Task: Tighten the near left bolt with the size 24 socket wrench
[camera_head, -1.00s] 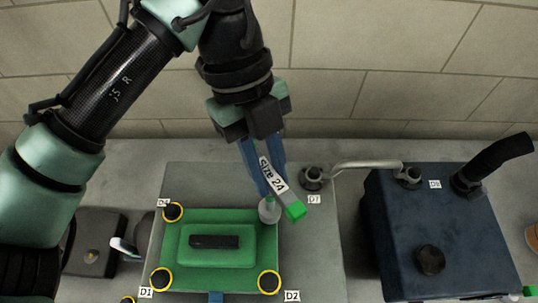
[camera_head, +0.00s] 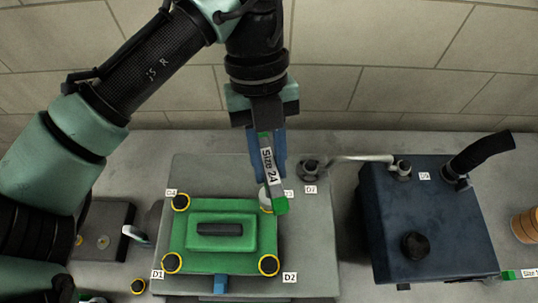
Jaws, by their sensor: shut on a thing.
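My gripper (camera_head: 268,168), with blue fingers, is shut on the size 24 socket wrench (camera_head: 268,165), which has a grey labelled handle and a green end. The wrench's pale socket (camera_head: 265,197) is at the far right corner of the green cover, by label D3, and hides most of that bolt. The near left bolt (camera_head: 171,263), black with a yellow ring, is at label D1, clear of my gripper. The far left bolt (camera_head: 181,202) at D4 and near right bolt (camera_head: 269,265) at D2 look alike. Whether the socket is seated cannot be told.
The green cover (camera_head: 190,262) sits on a grey block (camera_head: 315,245). A dark blue tank (camera_head: 450,235) with a black hose (camera_head: 480,157) stands to the right, joined by a metal pipe (camera_head: 355,159). Another wrench (camera_head: 525,273) is partly seen at far right.

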